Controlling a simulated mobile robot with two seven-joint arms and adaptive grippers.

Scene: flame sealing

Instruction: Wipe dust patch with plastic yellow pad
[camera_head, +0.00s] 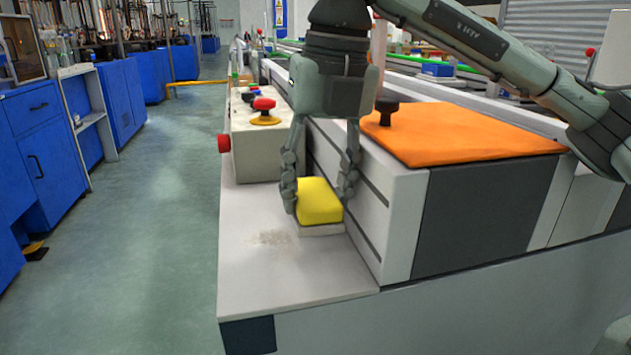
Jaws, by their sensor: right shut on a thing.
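My right gripper (320,196) points down with its two fingers on either side of the yellow pad (319,203), shut on it. The pad is yellow on top with a pale layer underneath. It is at or just above the light grey ledge (290,285); I cannot tell whether it touches. The dust patch (270,238) is a faint brownish speckled area on the ledge, just left of and slightly nearer than the pad. My left gripper is not in view.
A control box (262,148) with a red mushroom button (264,104) and a red side knob (223,143) stands behind the dust patch. The machine's raised side wall (385,215) and orange cover (455,135) are to the right. The ledge's front part is clear.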

